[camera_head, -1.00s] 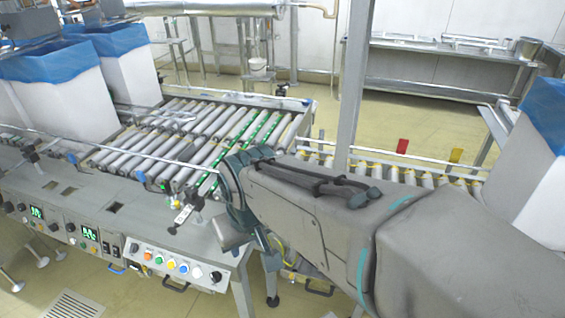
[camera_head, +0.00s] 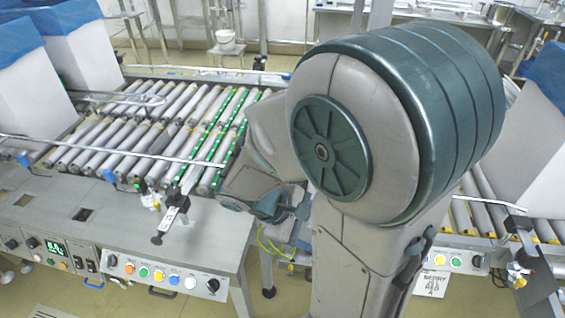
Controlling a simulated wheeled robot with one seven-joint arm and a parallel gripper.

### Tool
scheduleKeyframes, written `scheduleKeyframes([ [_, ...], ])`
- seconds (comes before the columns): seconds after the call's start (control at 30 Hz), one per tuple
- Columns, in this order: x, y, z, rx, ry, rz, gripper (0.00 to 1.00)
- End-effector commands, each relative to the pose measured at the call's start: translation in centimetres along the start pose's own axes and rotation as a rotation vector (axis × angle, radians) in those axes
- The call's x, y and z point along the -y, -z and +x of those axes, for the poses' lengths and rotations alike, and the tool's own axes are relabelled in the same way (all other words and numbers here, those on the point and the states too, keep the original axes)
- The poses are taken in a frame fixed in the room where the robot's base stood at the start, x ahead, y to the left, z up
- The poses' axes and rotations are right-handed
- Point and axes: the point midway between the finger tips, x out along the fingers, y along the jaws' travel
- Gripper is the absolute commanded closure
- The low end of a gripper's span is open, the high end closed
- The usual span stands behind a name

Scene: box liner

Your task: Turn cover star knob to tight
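No part is plainly marked as the cover star knob. A small dark knob (camera_head: 157,240) sits at the front edge of the left roller conveyor, below a silver slotted bracket (camera_head: 178,203). I cannot tell whether it is the star knob, or how tight it is. My gripper (camera_head: 262,208) is just right of that bracket, apart from it, beside the corner of the conveyor. It is partly hidden by my own arm, and its fingers are too unclear to show whether they are open or shut.
The left roller conveyor (camera_head: 130,125) carries white boxes with blue liners (camera_head: 85,50). A button panel (camera_head: 165,275) is on its front. A second conveyor (camera_head: 478,215) with another box (camera_head: 535,140) is at right. Yellow floor shows in the gap between them.

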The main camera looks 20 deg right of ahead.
Motion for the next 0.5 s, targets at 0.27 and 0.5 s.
scheduleKeyframes([
  [0.27,-2.8,5.3,2.9,0.308,-0.476,-0.471,0.38],
  [0.5,-3.5,12.0,2.1,0.456,-0.869,-0.79,0.38],
])
